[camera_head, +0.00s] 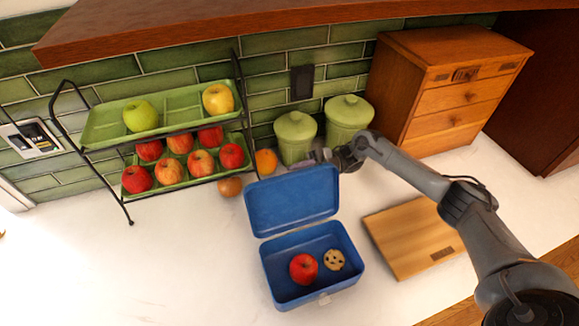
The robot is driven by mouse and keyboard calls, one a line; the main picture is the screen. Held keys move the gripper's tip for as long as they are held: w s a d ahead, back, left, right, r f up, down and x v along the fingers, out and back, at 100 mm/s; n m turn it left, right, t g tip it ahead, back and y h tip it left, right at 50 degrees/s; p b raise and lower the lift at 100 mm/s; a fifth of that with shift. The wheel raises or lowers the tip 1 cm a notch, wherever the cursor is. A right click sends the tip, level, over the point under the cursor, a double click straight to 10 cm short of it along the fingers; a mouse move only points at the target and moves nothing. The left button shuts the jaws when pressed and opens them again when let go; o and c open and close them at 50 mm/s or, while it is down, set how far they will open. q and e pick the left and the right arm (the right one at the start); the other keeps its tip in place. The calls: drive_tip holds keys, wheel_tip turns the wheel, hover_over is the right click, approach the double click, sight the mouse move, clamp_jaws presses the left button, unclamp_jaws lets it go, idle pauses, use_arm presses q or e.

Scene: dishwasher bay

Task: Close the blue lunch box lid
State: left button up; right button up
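The blue lunch box (275,292) stands on the white counter and is open. Its lid (292,200) is raised at the back, with its inner side facing me. A red apple (303,268) and a cookie with dark chips (334,260) lie inside the box. My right gripper (324,157) is behind the top right edge of the lid. Its fingers are small and partly hidden there, so I cannot tell whether they are open or touch the lid. My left gripper is not in view.
A two-tier rack (122,205) with green trays of apples stands at the left. Two green canisters (296,140) and a wooden drawer cabinet (420,110) stand behind my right gripper. A cutting board (405,240) lies right of the box. The counter left of the box is clear.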

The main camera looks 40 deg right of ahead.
sight(290, 175)
drive_tip(key=shift+p+x, duration=0.65)
drive_tip(key=shift+x, duration=0.95)
clamp_jaws()
